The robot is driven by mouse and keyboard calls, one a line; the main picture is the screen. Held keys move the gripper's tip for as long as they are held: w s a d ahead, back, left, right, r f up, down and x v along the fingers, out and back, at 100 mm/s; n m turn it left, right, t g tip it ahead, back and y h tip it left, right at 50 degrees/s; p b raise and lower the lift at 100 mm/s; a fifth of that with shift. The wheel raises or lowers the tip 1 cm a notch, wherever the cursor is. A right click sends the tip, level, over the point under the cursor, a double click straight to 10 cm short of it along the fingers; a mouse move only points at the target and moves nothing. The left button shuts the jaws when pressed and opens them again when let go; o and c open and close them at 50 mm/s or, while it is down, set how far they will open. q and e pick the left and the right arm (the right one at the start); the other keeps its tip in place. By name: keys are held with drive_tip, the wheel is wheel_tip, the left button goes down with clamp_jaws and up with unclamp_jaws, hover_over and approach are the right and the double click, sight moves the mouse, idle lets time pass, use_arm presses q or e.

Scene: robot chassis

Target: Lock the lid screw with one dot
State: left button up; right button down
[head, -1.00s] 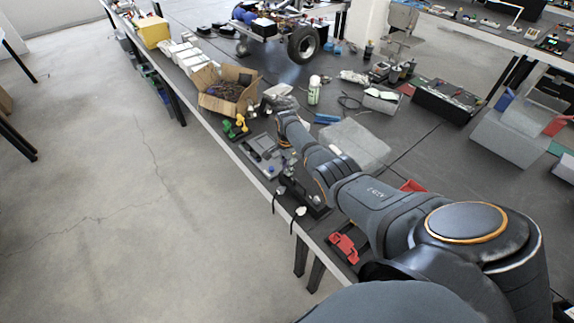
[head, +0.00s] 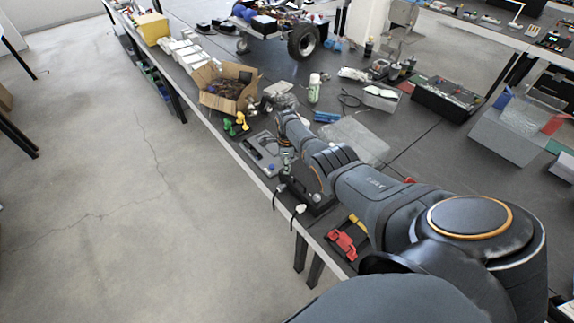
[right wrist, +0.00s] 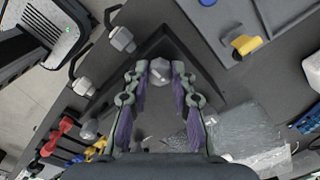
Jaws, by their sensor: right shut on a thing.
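My right gripper (right wrist: 160,82) points down and is shut on a grey hex-headed screw (right wrist: 160,70), which sits between the fingertips in the right wrist view. In the head view the right gripper (head: 287,165) is small, above a dark box (head: 312,200) near the table's front edge. Under the fingers the dark box (right wrist: 205,70) shows one corner. Another grey hex-headed piece (right wrist: 122,39) and a second one (right wrist: 84,87) stand beside the box with black loops. No dot marks can be made out on any screw. My left gripper is out of view.
A grey panel (head: 262,155) lies behind the box, and a green-and-yellow tool (head: 237,126) lies to its left. A red clamp-like thing (head: 342,245) lies to the right. A clear plastic bag (head: 355,139) and a cardboard box (head: 228,88) are farther back.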

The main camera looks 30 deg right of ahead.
drive_tip(key=shift+m, duration=0.3)
drive_tip(key=c, duration=1.1)
unclamp_jaws()
wheel_tip(320, 180, up, 12)
drive_tip(key=shift+f, duration=0.1)
